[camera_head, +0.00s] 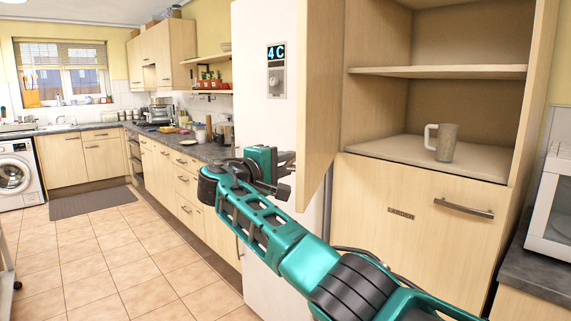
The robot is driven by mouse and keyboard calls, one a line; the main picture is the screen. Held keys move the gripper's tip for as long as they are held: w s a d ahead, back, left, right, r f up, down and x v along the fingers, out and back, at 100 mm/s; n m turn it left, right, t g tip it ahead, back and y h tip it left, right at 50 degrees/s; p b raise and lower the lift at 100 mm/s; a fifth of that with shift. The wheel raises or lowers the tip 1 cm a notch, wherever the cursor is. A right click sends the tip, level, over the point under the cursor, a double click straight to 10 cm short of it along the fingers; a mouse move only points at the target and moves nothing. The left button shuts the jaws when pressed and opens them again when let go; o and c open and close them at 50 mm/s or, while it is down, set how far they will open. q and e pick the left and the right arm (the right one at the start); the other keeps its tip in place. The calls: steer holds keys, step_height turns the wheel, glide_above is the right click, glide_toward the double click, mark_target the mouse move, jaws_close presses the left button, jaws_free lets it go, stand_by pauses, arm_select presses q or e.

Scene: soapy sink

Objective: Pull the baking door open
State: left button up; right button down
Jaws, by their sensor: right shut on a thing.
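A pale wood door (320,85), which I take to be the baking door, stands swung open from the upper cupboard. Its inner face is towards me and its outer face is turned away. My right gripper (284,174) is at the near lower edge of this door, shut on a part at its outer side, apparently its handle. The handle itself is hidden behind the gripper and the door. My left gripper is out of view.
The open cupboard holds a shelf (440,71) and a grey mug (446,142). Below is a closed labelled front with a metal handle (464,208). A white panel with a "4C" display (276,53) stands behind the door.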

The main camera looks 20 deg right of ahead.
steer(key=shift+w+a, duration=0.2)
steer(key=shift+a, duration=0.1)
steer(key=c, duration=1.1)
jaws_free()
steer(key=b+v, duration=0.1)
steer(key=v, duration=1.2)
steer(key=shift+w+b, duration=0.1)
steer(key=shift+b, duration=0.25)
